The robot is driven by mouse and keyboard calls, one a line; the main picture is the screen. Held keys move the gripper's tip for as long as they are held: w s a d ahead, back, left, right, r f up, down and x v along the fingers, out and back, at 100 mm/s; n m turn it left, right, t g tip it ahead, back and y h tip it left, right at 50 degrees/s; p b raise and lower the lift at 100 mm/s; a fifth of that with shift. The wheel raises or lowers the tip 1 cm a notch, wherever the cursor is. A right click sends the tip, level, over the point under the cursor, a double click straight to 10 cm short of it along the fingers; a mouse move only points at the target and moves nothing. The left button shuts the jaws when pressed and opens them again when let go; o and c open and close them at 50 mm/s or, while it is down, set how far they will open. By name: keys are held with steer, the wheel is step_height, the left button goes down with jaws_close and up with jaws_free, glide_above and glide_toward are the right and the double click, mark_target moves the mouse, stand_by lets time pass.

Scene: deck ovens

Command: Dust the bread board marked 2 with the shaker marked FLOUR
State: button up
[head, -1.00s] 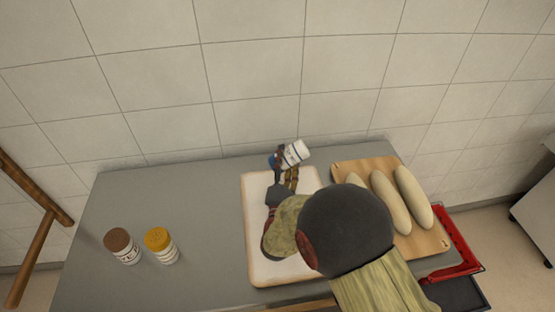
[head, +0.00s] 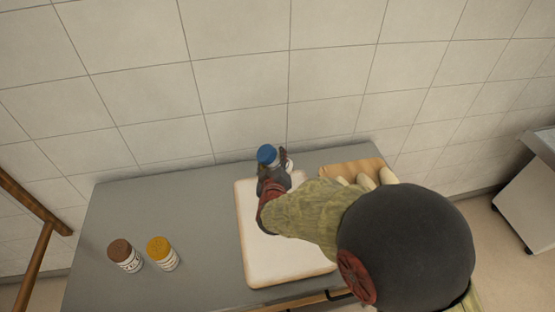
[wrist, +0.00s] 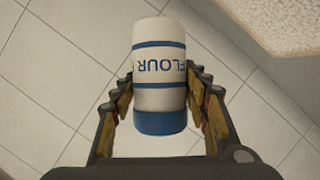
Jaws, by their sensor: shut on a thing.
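The FLOUR shaker, white with blue bands and a blue cap, is between the fingers of my gripper (head: 272,178). In the head view its blue cap (head: 267,154) is uppermost and its body is partly hidden by the fingers. In the wrist view the shaker (wrist: 158,62) shows its FLOUR lettering upside down. My gripper (wrist: 160,88) is shut on it there. A wooden board (head: 338,167) with pale loaves (head: 387,176) lies at the right, mostly hidden by my arm. I cannot read a number on it.
A white board (head: 285,262) lies bare on the grey table (head: 205,220), partly under my arm. A brown-capped shaker (head: 125,255) and a yellow-capped shaker (head: 162,252) stand at the left. The tiled wall (head: 235,90) rises close behind. A pale speckled surface shows in the wrist view.

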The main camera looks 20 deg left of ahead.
mark_target(265, 155)
steer(key=m+b, duration=0.1)
steer(key=s+a+r+m+g+y+b, duration=0.1)
steer(key=m+b, duration=0.1)
steer(key=shift+a+r, duration=0.1)
steer(key=shift+r, duration=0.05)
steer(key=m+b, duration=0.1)
steer(key=b, duration=0.1)
steer(key=a+r+m+g+y+b, duration=0.1)
steer(key=b, duration=0.2)
steer(key=shift+s, duration=0.25)
steer(key=shift+r+b, duration=0.25)
steer(key=shift+b, duration=0.4)
stand_by(0.3)
